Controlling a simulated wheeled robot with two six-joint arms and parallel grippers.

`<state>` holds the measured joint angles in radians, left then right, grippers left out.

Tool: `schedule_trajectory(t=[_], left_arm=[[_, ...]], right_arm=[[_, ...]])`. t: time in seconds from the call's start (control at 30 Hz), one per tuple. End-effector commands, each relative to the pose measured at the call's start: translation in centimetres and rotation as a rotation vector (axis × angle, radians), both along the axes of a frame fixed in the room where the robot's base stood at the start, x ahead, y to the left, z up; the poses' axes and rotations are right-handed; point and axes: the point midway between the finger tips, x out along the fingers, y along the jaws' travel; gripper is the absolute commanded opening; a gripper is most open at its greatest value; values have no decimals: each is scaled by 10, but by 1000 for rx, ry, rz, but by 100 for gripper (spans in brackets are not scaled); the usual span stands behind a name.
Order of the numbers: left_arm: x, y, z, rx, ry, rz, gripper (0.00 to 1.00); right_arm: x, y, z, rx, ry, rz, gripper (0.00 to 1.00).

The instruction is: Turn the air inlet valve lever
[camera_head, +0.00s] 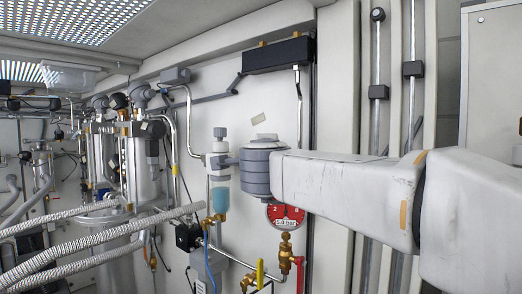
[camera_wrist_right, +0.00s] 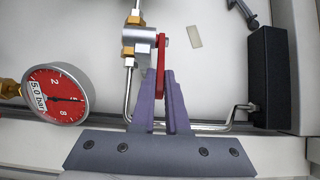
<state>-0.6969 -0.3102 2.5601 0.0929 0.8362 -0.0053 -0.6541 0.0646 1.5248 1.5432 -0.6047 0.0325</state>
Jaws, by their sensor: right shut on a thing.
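The red valve lever (camera_wrist_right: 161,55) shows in the right wrist view, beside a silver valve body (camera_wrist_right: 140,45) with brass fittings. My right gripper (camera_wrist_right: 161,75) has two purple-grey fingers, and their tips are closed on the lever's lower end in that view. In the head view, my right arm reaches in from the right to the wall, and its grey wrist covers the place where the lever and fingertips are. My left gripper is not in view.
A red pressure gauge (camera_wrist_right: 54,95) sits left of the fingers; its lower part shows in the head view (camera_head: 287,215). A black box (camera_wrist_right: 271,78) and a bent pipe (camera_wrist_right: 222,126) are to the right. A blue-bowled filter (camera_head: 220,195) and ribbed hoses (camera_head: 95,240) are further left in the head view.

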Motion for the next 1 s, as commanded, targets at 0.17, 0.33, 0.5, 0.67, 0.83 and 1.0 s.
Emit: schedule_trajectory(t=[0.17, 0.33, 0.5, 0.67, 0.83, 1.0], left_arm=[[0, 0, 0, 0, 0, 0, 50], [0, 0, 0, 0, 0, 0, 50], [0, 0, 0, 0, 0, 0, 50], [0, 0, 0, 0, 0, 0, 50], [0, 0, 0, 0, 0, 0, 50], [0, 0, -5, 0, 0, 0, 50]], right_arm=[[0, -5, -4, -2, 7, -23, 0], [-1, -6, -4, -1, 7, -25, 0], [-1, -6, -4, 0, 8, -25, 20], [-1, -7, -3, 0, 5, -26, 42], [-1, -8, -1, 0, 3, -28, 42], [-11, -7, -2, 2, 0, -25, 42]])
